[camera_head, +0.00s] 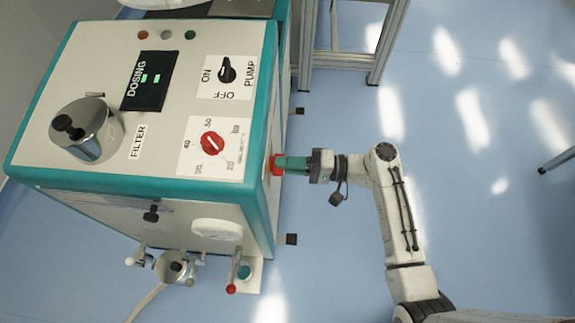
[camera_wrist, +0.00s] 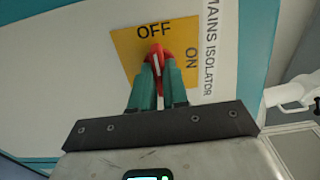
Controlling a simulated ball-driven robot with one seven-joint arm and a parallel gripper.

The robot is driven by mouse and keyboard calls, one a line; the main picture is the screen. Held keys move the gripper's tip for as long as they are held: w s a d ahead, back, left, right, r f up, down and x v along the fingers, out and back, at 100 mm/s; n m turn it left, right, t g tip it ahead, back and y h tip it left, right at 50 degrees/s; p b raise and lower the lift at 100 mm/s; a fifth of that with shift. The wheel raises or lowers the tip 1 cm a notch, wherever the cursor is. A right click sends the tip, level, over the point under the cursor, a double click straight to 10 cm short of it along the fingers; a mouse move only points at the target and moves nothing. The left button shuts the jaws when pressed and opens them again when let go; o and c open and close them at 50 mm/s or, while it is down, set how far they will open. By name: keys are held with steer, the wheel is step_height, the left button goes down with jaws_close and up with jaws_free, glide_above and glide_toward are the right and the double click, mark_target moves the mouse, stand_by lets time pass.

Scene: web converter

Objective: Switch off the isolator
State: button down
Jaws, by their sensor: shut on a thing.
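The isolator is a red rotary knob (camera_wrist: 157,53) on a yellow plate (camera_wrist: 127,46) in the wrist view. The plate reads OFF above the knob and ON to its right, beside a label (camera_wrist: 209,48) reading MAINS ISOLATOR. My gripper (camera_wrist: 158,72) has its green fingers shut on the knob, hiding its lower part. A white mark on the knob runs roughly up and down, its upper end towards OFF. In the head view the red knob (camera_head: 276,165) sticks out from the machine's right side, with my gripper (camera_head: 284,164) at it.
The white and teal machine (camera_head: 100,180) carries a black pump switch (camera_head: 227,70), a red dial (camera_head: 212,145) and a metal filter lid (camera_head: 86,130) on top. A red-tipped lever (camera_head: 233,275) stands at its front. A metal frame (camera_head: 375,60) stands behind my arm.

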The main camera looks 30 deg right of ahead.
steer(key=c, duration=1.1)
jaws_free()
steer(key=shift+c, duration=0.2)
steer(key=shift+d, duration=0.1)
steer(key=v, duration=1)
steer(key=shift+s+d+b, duration=0.25)
steer(key=shift+b, duration=0.05)
steer(key=s+a+f+n+g+h+p, duration=0.35)
steer(key=s+a+f+g+h, duration=0.25)
steer(key=s+g, duration=0.25)
steer(key=s+d+r+n+g+h+p, duration=0.1)
steer(key=s+d+r+n+h, duration=0.2)
steer(key=s+d+r+h, duration=0.2)
steer(key=s+r+h, duration=0.1)
steer(key=s+h, duration=0.2)
steer(key=shift+r+h+p, duration=0.3)
steer(key=shift+h, duration=0.1)
